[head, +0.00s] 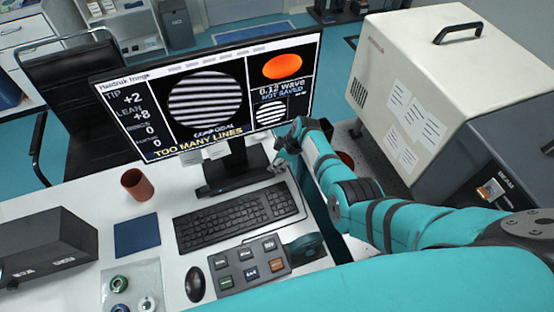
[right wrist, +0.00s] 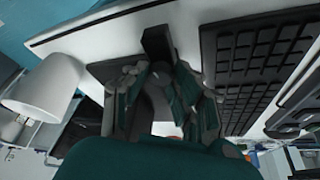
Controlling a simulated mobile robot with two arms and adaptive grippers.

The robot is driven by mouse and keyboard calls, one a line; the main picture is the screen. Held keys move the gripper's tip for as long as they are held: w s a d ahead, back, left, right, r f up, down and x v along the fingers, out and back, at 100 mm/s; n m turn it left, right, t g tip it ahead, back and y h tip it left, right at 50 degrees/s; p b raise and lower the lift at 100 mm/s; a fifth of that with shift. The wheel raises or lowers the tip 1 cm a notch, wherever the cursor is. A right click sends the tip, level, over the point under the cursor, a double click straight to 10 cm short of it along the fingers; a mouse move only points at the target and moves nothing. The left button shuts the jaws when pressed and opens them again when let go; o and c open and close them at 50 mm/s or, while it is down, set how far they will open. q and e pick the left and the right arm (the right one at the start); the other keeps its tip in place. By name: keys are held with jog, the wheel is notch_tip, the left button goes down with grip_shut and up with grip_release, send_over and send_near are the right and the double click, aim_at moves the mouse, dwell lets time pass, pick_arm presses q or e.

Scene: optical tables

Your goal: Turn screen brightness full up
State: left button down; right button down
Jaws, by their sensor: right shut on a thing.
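The monitor (head: 205,95) stands on the white desk, lit, with fringe pictures and the words "TOO MANY LINES". My right gripper (head: 284,152) is at the monitor's lower right, beside its dark stand base (head: 215,188). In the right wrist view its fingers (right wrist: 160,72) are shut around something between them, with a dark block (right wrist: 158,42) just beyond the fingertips. The fingers hide most of what they hold, and I cannot tell exactly what it is. No brightness control shows clearly. My left gripper is not in view.
A keyboard (head: 238,216), a button panel (head: 248,264), a mouse (head: 195,284) and a brown cup (head: 137,185) lie or stand on the desk. A blue pad (head: 137,236) is at left. A large cream and grey machine (head: 430,75) stands at right.

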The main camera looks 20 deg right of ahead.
jog(key=m+t+h+p, duration=0.1)
jog(key=m+p, duration=0.1)
jog(key=m, duration=0.1)
jog(key=shift+r+m, duration=0.15)
jog(key=shift+m, duration=0.25)
jog(key=shift+a+m+t+h+p, duration=0.1)
jog(key=shift+m+t+h+p, duration=0.4)
jog(key=shift+m, duration=1.3)
jog(key=c, duration=1.1)
grip_release()
jog(key=shift+s, duration=0.1)
jog(key=v, duration=1.1)
jog(key=shift+a+r, duration=0.1)
jog(key=shift+r, duration=0.35)
